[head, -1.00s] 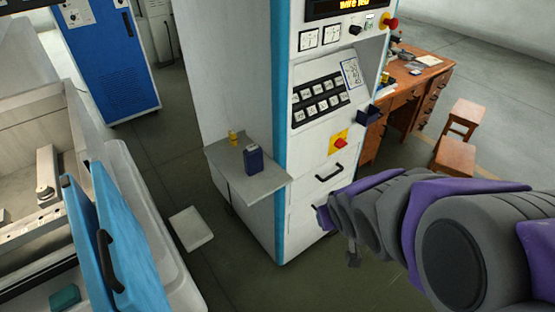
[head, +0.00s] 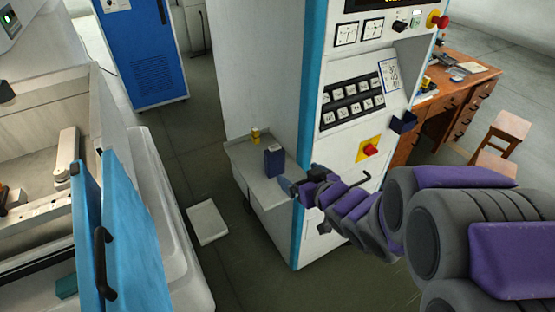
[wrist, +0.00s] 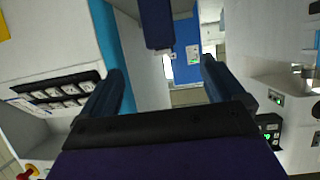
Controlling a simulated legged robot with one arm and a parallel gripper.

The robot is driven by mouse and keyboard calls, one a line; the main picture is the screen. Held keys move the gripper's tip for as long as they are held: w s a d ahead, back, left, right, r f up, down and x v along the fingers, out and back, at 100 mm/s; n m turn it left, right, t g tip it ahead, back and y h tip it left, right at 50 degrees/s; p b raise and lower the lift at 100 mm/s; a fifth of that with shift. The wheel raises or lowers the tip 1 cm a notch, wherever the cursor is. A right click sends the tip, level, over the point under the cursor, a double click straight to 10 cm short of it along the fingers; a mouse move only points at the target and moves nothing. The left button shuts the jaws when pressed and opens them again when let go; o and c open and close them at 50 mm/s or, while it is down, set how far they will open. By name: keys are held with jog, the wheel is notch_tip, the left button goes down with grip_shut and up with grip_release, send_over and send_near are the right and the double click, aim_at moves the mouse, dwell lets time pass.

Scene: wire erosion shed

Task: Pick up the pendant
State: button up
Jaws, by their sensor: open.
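A dark blue upright block (head: 273,162), which I take to be the pendant, stands on the small grey side shelf (head: 265,195) of the white machine cabinet. In the wrist view a dark blue block (wrist: 156,24) shows at the top centre, cut off by the frame edge, ahead of the fingers. My gripper (head: 287,187) is at the shelf's right front edge in the head view, just right of and below the block. In the wrist view its two fingers (wrist: 161,68) are apart, with nothing between them. The head view does not clearly show the fingertips.
A small yellow item (head: 255,134) stands behind the block on the shelf. The cabinet (head: 318,225) rises beside my arm, with a dark blue holder (head: 403,122) on its front. A light blue door (head: 120,225) is at left, and a white slab (head: 207,222) lies on the floor.

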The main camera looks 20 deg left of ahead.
jog(key=p+x, duration=0.2)
jog(key=p, duration=0.1)
jog(key=shift+w+d+f+p, duration=0.1)
jog(key=shift+w+p, duration=0.1)
jog(key=shift+p, duration=0.15)
jog(key=p, duration=0.2)
send_near(277, 160)
jog(key=x, duration=0.4)
jog(key=shift+w, duration=0.1)
jog(key=shift+w+a+f, duration=0.15)
jog(key=shift+w+a, duration=0.2)
jog(key=shift+a, duration=0.3)
jog(key=shift+b+x, duration=1)
jog(key=shift+x, duration=1.55)
jog(key=shift+w+d+f, duration=0.1)
jog(key=shift+d+f, duration=0.05)
jog(key=shift+d, duration=0.05)
